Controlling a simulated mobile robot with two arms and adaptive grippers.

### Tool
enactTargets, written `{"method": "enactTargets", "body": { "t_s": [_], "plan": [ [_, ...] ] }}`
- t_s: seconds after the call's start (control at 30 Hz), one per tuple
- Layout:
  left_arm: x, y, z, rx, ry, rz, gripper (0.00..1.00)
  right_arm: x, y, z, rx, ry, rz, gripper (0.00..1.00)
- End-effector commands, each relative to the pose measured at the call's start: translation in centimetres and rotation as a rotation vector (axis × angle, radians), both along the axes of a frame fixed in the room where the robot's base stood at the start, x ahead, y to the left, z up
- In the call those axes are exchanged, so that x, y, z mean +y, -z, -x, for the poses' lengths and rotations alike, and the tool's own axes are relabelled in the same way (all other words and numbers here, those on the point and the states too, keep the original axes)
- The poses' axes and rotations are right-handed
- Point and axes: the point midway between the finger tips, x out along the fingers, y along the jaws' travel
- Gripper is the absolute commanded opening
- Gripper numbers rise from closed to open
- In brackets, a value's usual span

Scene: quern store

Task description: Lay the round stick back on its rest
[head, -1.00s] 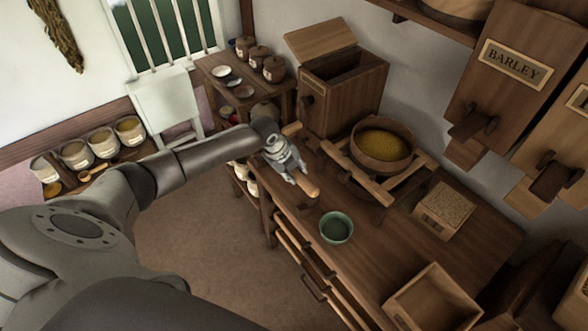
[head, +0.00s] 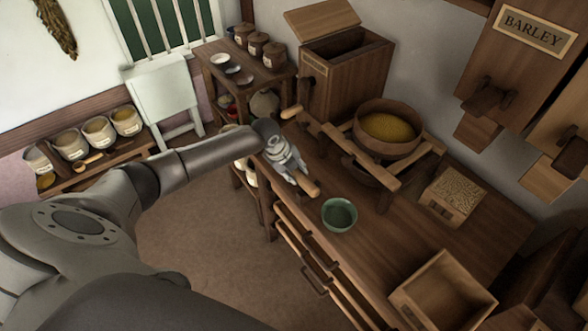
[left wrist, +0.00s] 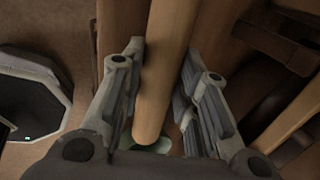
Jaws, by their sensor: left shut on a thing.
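The round stick (head: 308,187) is a smooth pale wooden rod with a blunt end. My left gripper (head: 287,166) is shut on it near the front left edge of the workbench. In the left wrist view the stick (left wrist: 165,70) runs between the two fingers of my left gripper (left wrist: 163,115), its rounded end towards the camera. The head view shows its near end, with the gripper covering part of its length. I cannot tell for sure which part is its rest. My right gripper is not in view.
The workbench (head: 440,245) holds a green bowl (head: 339,226) near the stick's end. A quern with a grain-filled round hopper (head: 386,150) and wooden rails (head: 372,180) stands beside it. A lidded wooden box (head: 345,85) is behind. An open tray (head: 440,287) lies at front right.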

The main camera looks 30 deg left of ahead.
Motion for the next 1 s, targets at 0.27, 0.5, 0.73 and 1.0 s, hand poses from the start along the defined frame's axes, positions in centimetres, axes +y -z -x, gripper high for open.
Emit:
{"method": "enactTargets", "body": {
  "t_s": [0.27,0.5,0.73,1.0],
  "plan": [
    [0.0,0.0,0.0,-0.001,0.000,0.000,0.34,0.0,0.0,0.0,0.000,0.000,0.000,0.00],
    [0.0,0.0,0.0,0.000,0.000,0.000,0.54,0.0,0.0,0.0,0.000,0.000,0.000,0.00],
    [0.0,0.0,0.0,0.001,0.000,0.000,0.54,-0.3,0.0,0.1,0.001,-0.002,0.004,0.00],
    [0.4,-2.3,0.9,-0.002,0.001,-0.002,0.54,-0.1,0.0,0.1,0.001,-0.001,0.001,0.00]
  ]
}}
